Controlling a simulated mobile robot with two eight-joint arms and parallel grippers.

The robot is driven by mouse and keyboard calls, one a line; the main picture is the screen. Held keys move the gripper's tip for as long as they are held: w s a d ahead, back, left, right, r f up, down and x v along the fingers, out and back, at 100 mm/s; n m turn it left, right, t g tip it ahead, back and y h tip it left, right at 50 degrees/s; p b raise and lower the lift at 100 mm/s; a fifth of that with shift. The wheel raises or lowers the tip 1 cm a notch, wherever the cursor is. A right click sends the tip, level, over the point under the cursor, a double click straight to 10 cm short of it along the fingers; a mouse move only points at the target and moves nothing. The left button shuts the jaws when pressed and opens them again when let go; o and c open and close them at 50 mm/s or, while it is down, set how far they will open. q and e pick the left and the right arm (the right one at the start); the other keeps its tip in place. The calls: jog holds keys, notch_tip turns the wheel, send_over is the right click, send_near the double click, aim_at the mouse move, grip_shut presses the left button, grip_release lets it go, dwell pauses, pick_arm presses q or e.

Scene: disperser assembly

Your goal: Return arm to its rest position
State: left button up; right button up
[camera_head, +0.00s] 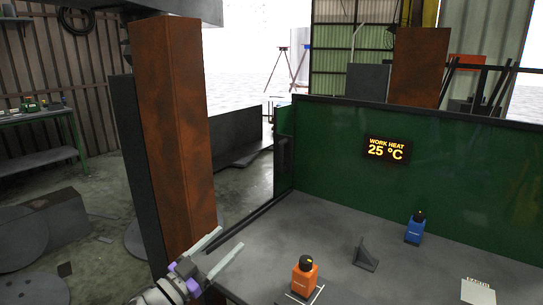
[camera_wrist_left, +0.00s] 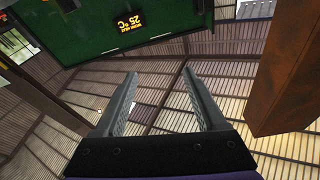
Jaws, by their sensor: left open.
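My left gripper (camera_head: 222,251) is at the bottom left of the head view, in front of the rusty post and left of the table edge. Its two fingers are apart with nothing between them. The left wrist view also shows the spread, empty fingers (camera_wrist_left: 160,100), with the corrugated wall behind them. My right gripper is in neither view.
A rusty post (camera_head: 172,130) stands just behind my left gripper. The grey table (camera_head: 330,225) holds an orange bottle-like unit (camera_head: 304,277), a blue one (camera_head: 415,229), a dark bracket (camera_head: 366,256) and a pale card (camera_head: 478,292). A green panel (camera_head: 330,150) with a temperature display (camera_head: 386,149) closes its back.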

pick_arm(q)
jog(key=s+a+f+n+g+y, duration=0.2)
jog(key=s+a+f+n+y, duration=0.9)
jog(key=y, duration=0.4)
jog(key=s+d+f+g+h, duration=0.3)
jog(key=s+f+g, duration=0.6)
jog(key=s+f, duration=0.95)
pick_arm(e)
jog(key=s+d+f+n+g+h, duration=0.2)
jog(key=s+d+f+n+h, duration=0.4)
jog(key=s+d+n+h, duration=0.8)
pick_arm(q)
notch_tip(320, 180, up, 23)
jog(key=d+y+p, duration=0.1)
jog(key=p, duration=1.7)
jog(key=shift+s+d+m+p, duration=0.2)
jog(key=shift+m+p, duration=0.2)
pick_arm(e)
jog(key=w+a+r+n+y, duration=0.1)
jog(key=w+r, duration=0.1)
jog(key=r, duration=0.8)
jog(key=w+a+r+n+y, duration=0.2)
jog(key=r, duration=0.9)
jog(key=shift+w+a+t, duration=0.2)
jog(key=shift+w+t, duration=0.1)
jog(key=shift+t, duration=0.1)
